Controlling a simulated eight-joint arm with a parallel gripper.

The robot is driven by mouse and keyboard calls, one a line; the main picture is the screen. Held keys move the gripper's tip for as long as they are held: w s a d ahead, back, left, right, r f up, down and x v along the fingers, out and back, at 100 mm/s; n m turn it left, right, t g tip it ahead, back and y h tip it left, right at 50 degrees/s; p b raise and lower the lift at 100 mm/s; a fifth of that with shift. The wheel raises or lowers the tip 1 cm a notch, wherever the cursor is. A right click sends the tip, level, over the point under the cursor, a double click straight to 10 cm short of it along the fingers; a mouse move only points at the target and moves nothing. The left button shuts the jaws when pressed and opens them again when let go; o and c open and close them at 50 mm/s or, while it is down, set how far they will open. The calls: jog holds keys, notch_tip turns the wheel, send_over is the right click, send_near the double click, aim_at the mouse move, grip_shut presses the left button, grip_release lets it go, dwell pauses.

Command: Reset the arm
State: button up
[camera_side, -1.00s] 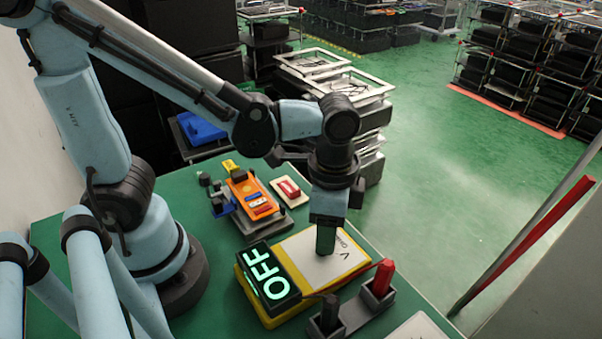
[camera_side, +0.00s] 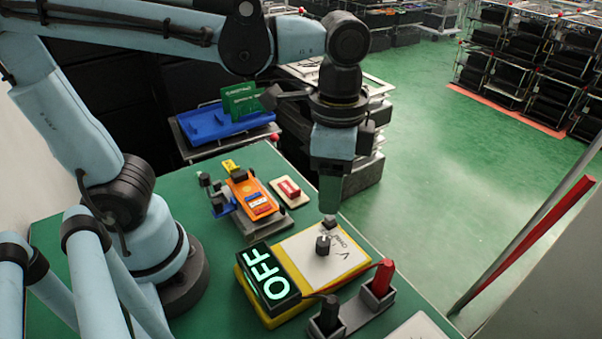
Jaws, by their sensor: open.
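My gripper (camera_side: 330,200) points down above the back edge of the yellow fixture (camera_side: 352,285), clear of its white top plate. It holds nothing that I can see. The white top plate (camera_side: 310,262) carries small dark knobs; one dark knob (camera_side: 323,244) stands near its middle and another (camera_side: 330,222) at its back edge. A black display (camera_side: 268,280) on the fixture's left side reads OFF in lit green letters. The gap between the fingertips is hard to see from this side.
A blue tray (camera_side: 225,122) lies beyond the green table (camera_side: 225,285).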

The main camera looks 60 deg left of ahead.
jog(key=w+a+f+n+t, duration=0.1)
jog(key=a+n+t, duration=0.2)
jog(key=a, duration=0.3)
jog(key=w+a+f+n+t, duration=0.1)
jog(key=w+a+n+t, duration=0.1)
jog(key=a+n+t, duration=0.2)
jog(key=shift+a+f+n, duration=0.25)
jog(key=shift+a+n, duration=0.65)
jog(key=shift+a, duration=0.05)
